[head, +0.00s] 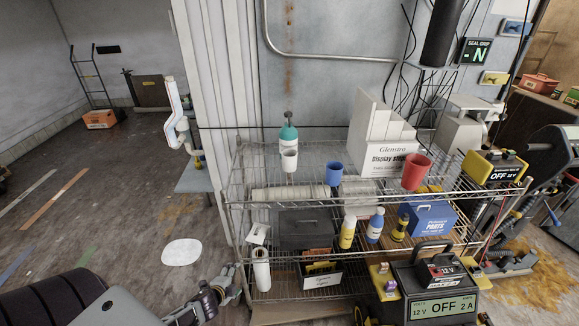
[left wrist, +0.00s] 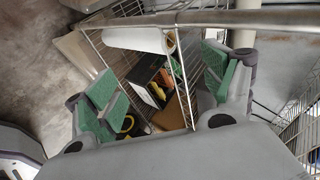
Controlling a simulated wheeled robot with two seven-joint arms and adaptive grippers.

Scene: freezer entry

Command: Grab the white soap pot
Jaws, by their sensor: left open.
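A small white pot (head: 290,161) stands upright on the top wire shelf. A bottle with a teal upper part and a dark pump top (head: 288,136) stands just behind it and is partly hidden by it. My left gripper (head: 229,284) is low beside the left end of the rack, below and to the left of the white pot and well apart from it. In the left wrist view my left gripper (left wrist: 162,92) has its two green-padded fingers spread, with nothing between them. The white pot is not seen in that view. My right gripper is not in view.
The wire rack (head: 315,203) also bears a blue cup (head: 333,173), a red cup (head: 416,172) and a white display box (head: 385,153) on top. Lower shelves hold bottles and a blue parts box (head: 428,218). A white roll (left wrist: 138,39) lies near the gripper. Floor at left is mostly clear.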

